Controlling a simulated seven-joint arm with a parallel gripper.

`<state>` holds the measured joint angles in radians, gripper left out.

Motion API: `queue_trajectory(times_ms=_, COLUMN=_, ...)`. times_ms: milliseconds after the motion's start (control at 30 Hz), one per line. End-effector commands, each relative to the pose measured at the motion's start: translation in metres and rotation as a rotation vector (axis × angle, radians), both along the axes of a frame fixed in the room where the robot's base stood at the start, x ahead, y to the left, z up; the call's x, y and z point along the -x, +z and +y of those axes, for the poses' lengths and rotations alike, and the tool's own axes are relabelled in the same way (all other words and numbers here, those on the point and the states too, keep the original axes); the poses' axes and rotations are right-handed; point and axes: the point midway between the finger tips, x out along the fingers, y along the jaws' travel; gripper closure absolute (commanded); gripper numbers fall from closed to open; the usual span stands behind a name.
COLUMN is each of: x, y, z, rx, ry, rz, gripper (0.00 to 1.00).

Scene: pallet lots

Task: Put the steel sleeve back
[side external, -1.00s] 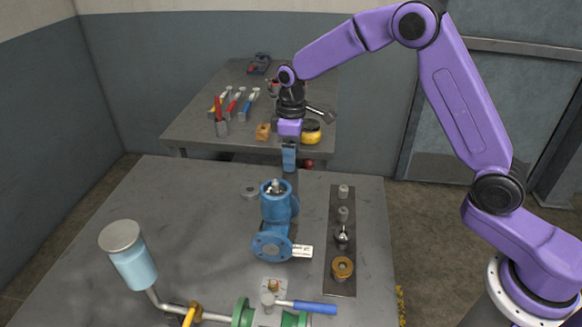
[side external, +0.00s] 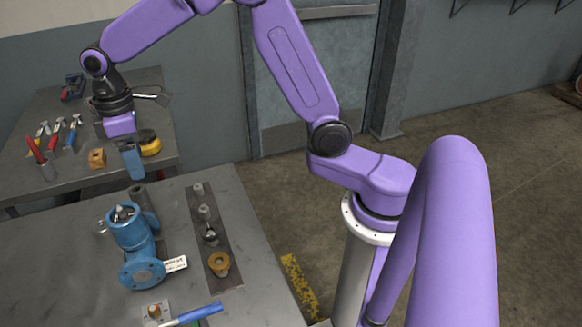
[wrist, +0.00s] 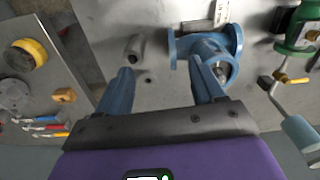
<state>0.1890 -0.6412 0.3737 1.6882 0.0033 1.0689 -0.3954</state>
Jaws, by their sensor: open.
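A grey steel sleeve (side external: 138,195) stands near the back edge of the front table, behind the blue valve body (side external: 130,228). The sleeve also shows in the wrist view (wrist: 134,48), as a hollow tube beyond the fingertips and left of the valve body (wrist: 215,47). My gripper (side external: 132,162) is above the sleeve in the side view, fingers pointing down. In the wrist view my gripper (wrist: 160,70) is open, with nothing between its two blue fingers. A dark strip (side external: 226,240) right of the valve carries small grey cylinders, a dark knobbed piece and a brass ring (side external: 218,262).
The back table holds a yellow-and-black round item (side external: 149,143), a wooden block (side external: 97,158) and several hand tools. A blue-handled tool (side external: 198,315) lies at the front. Bare tabletop (side external: 50,270) extends left of the valve.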

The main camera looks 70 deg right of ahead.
Motion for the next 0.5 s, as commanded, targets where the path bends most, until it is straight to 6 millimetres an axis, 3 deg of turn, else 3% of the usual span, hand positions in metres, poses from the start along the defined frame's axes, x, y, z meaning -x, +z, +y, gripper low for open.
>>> queue_trajectory(times_ms=233, x=0.083, y=0.011, z=0.0, rx=-0.005, ry=0.067, rz=-0.005, gripper=0.32)
queue_trajectory(times_ms=500, x=0.175, y=0.012, z=-0.02, rx=-0.009, ry=0.137, rz=-0.007, gripper=0.32)
